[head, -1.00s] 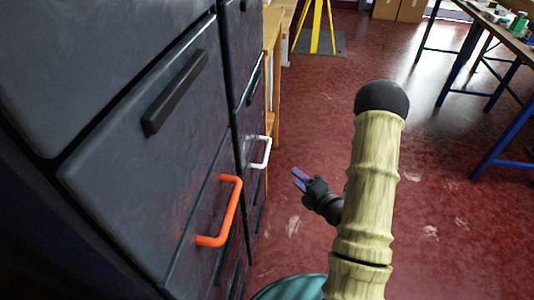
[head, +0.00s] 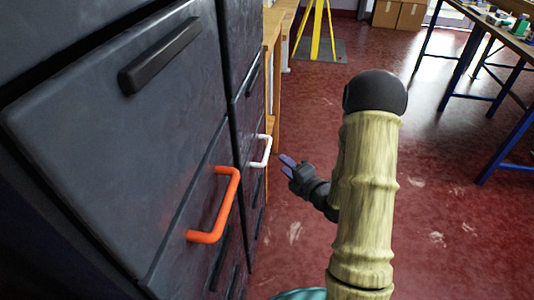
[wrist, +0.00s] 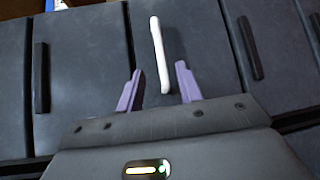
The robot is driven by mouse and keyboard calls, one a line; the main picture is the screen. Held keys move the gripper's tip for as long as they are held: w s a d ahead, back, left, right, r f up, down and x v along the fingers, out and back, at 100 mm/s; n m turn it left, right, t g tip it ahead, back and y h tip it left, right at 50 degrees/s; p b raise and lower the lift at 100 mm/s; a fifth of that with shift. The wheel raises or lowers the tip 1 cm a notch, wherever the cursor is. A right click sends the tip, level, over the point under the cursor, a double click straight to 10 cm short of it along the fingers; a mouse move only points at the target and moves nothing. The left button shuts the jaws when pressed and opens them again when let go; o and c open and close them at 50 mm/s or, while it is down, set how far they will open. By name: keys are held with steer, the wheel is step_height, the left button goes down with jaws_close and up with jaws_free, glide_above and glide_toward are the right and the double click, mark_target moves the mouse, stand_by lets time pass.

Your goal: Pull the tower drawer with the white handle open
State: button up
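The white handle (head: 261,151) is on a dark grey drawer front of the tower, beyond the orange handle in the head view. In the wrist view the white handle (wrist: 160,55) stands ahead of my gripper (wrist: 160,82), roughly between the lines of its two purple fingers. My gripper (head: 287,167) is open and empty, to the right of the white handle in the head view, with a small gap to it. The drawer front (wrist: 195,60) looks flush with its neighbours.
An orange handle (head: 231,205) sticks out from a nearer drawer. Black handles (head: 160,55) are on other drawer fronts. A wooden bench (head: 277,35) stands beyond the tower. Red floor (head: 400,160) is open to the right, with blue-legged tables (head: 505,150) farther off.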

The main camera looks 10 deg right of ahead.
mark_target(267, 148)
steer(key=b+x, duration=0.1)
steer(key=x, duration=1)
steer(key=shift+c, duration=0.3)
jaws_close()
